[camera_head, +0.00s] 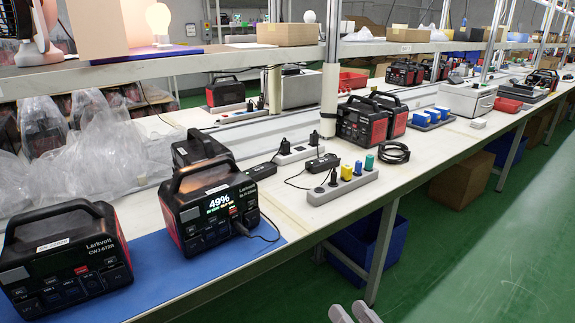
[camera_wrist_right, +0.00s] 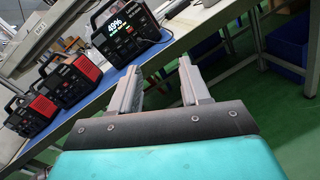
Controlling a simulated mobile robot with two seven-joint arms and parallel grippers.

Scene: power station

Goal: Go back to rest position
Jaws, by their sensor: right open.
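My right gripper (camera_head: 354,313) shows only as two grey fingertips at the bottom edge of the head view, over the green floor in front of the bench. In the right wrist view the right gripper (camera_wrist_right: 160,85) has its two fingers apart with nothing between them. A power station with a lit 49% screen (camera_head: 215,208) stands on the blue mat (camera_head: 160,262), a cable plugged into its front. It also shows in the right wrist view (camera_wrist_right: 122,32). Another power station (camera_head: 62,258) stands at the mat's left. My left gripper is not in view.
The long white bench (camera_head: 290,215) runs from lower left to upper right. A grey power strip (camera_head: 342,187) with coloured plugs lies near its front edge. A blue bin (camera_head: 365,245) sits under the bench. The green floor (camera_head: 480,240) at right is clear.

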